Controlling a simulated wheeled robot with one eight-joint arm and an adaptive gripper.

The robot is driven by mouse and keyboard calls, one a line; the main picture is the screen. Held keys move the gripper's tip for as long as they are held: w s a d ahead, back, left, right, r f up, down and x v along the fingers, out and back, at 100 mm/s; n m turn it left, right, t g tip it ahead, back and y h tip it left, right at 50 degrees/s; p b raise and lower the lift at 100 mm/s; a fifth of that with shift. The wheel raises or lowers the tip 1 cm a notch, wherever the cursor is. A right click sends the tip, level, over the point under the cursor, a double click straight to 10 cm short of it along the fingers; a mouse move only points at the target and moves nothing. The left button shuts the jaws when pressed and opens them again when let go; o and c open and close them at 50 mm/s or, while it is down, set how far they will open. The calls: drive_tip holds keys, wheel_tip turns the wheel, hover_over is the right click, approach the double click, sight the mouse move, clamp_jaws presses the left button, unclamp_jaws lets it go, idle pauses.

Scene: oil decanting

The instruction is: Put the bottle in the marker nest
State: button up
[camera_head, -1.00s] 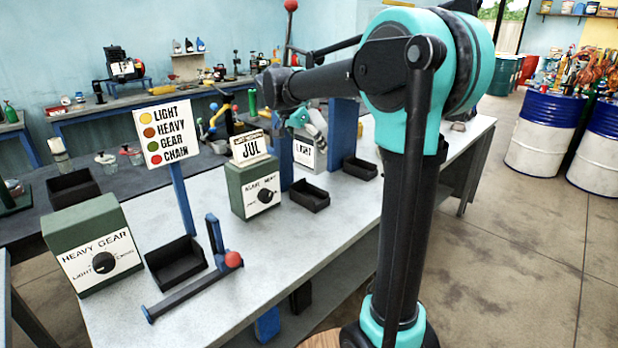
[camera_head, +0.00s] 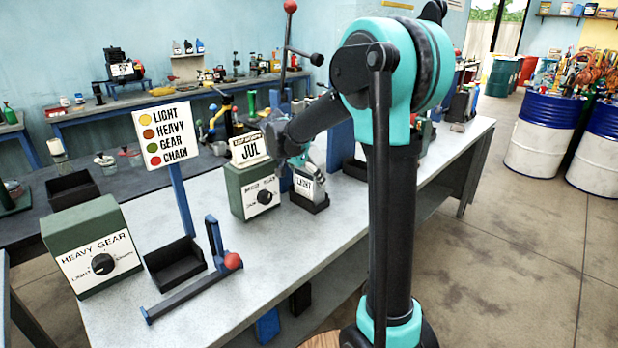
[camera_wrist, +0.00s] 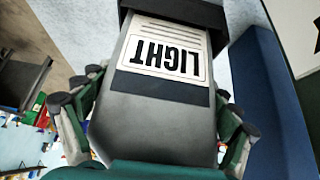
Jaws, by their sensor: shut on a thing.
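The grey bottle (camera_head: 307,187) with a white LIGHT label stands roughly upright at a small black tray (camera_head: 318,207) on the light bench. Its lower end appears to be inside the tray walls. The wrist view shows the bottle (camera_wrist: 150,112) large, with its label upside down and its base near the dark tray rim (camera_wrist: 243,17). My gripper (camera_head: 297,160) is shut on the bottle from above, with green fingers on both sides in the wrist view (camera_wrist: 155,128). No label names the marker nest, so I cannot tell which tray it is.
A green box with a dial and a JUL card (camera_head: 253,190) stands just left of the bottle. A blue post (camera_head: 340,150) rises behind. An empty black tray (camera_head: 175,265), a blue lever with red ball (camera_head: 232,261) and a HEAVY GEAR box (camera_head: 95,245) lie further left.

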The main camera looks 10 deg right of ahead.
drive_tip(key=o, duration=1.6)
drive_tip(key=shift+f, duration=0.1)
drive_tip(key=shift+o, duration=0.2)
drive_tip(key=v, duration=1.2)
